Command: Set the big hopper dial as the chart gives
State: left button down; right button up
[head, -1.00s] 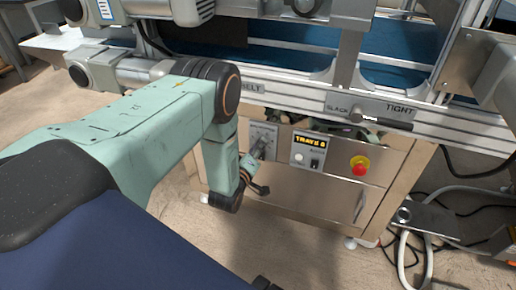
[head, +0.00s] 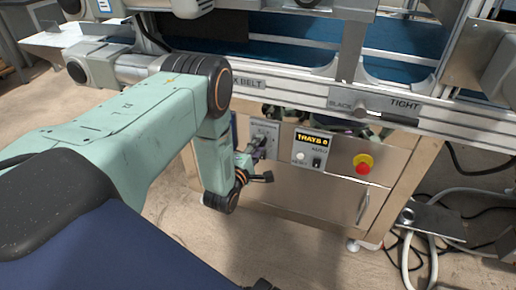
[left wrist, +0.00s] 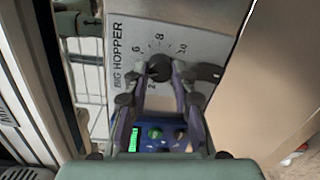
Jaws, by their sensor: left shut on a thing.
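The big hopper dial (left wrist: 158,68) is a round black knob on a grey plate marked BIG HOPPER, with 6, 8 and 10 legible around it. My left gripper (left wrist: 161,80) is shut on the dial, with one finger on each side. The fingers hide part of the knob and the lower scale, and I cannot tell where its pointer stands. In the head view my left gripper (head: 257,152) reaches the dial plate (head: 265,129) on the front of the machine, and the knob is mostly hidden. The chart cannot be made out. My right gripper is not in view.
Right of the dial plate is a panel with a lit TRAYS display (head: 314,140), then a red stop button (head: 363,163) on yellow. Cables (head: 420,245) lie on the floor at right.

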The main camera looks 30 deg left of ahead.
pick_arm(q)
jog(key=shift+n, duration=0.5)
jog(key=c, duration=1.1)
grip_release()
jog(key=s, duration=0.4)
jog(key=s+d, duration=0.1)
jog(key=s, duration=0.7)
jog(key=shift+d+r, duration=0.15)
jog(key=shift+d, duration=0.25)
